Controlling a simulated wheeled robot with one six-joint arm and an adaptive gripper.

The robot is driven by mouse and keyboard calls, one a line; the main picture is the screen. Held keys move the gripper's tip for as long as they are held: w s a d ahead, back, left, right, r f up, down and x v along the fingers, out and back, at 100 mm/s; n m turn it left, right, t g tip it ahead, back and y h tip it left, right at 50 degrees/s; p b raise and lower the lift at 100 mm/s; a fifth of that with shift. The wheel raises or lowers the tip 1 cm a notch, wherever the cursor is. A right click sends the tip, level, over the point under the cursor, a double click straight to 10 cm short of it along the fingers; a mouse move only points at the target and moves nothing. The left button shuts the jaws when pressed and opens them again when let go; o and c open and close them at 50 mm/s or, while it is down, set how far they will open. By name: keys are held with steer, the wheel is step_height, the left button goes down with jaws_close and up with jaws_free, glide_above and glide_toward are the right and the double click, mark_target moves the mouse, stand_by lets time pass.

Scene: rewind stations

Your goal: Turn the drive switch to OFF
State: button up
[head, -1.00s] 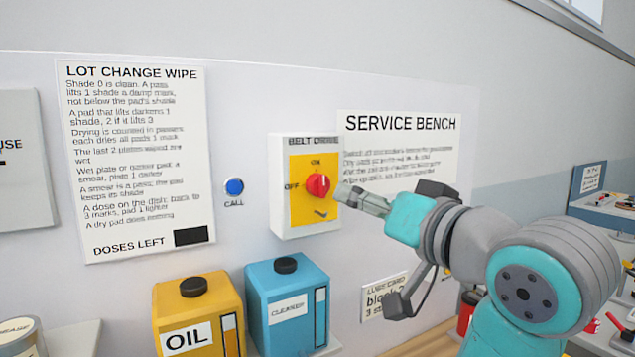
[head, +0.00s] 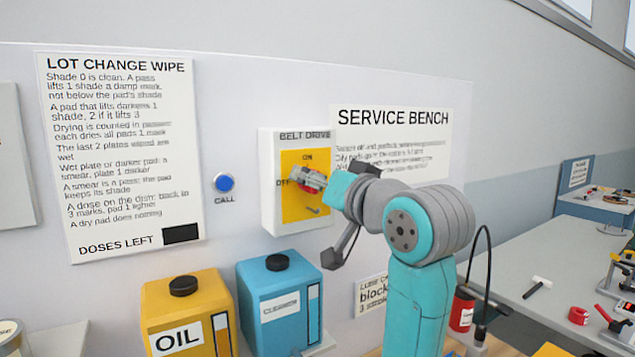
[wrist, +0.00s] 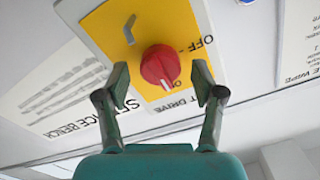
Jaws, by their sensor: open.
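The belt drive switch box (head: 268,205) is a white box on the wall with a yellow plate (head: 291,211). Its red knob (wrist: 160,65) shows clearly in the wrist view, with its white mark toward the ON side. In the head view the knob (head: 313,182) is partly hidden behind my gripper (head: 311,180). In the wrist view my gripper (wrist: 160,80) is open, one finger on each side of the knob, with a visible gap on both sides. The OFF label (wrist: 208,47) is to the knob's right there.
A blue CALL button (head: 224,183) is left of the box. A yellow OIL can (head: 186,303) and a blue cleaner can (head: 279,308) stand below. The SERVICE BENCH sign (head: 395,120) is close on the right, partly behind my arm. The wall around the box is flat.

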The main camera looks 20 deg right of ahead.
steer(key=shift+w, duration=0.15)
steer(key=shift+c, duration=0.3)
steer(key=c, duration=1.1)
